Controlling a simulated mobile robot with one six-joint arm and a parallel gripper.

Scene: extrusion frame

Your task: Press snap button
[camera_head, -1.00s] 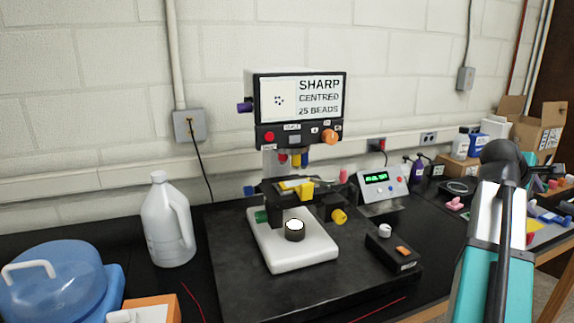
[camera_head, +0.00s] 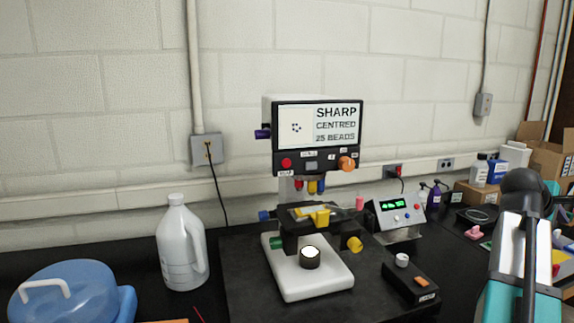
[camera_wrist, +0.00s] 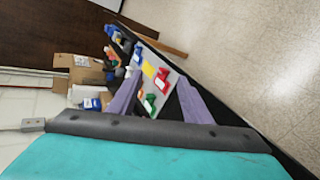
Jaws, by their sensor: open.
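A microscope with a white and black head stands on the bench in the head view. Its screen (camera_head: 318,125) reads "SHARP CENTRED 25 BEADS". A red button (camera_head: 286,163) is at the lower left of the front panel, with a small label under it that seems to read "SNAP". My gripper (camera_wrist: 159,80) shows in the wrist view as two purple fingers, spread open with nothing between them. It faces the cluttered right end of the bench, away from the microscope. The head view shows only my arm at right, not the fingers.
An orange knob (camera_head: 347,163) sits at the panel's right. A white jug (camera_head: 181,243) and a blue lidded container (camera_head: 68,292) stand left of the microscope. A control box (camera_head: 396,212) and a small black box (camera_head: 411,283) stand to its right. Cardboard boxes (camera_head: 543,152) are farther right.

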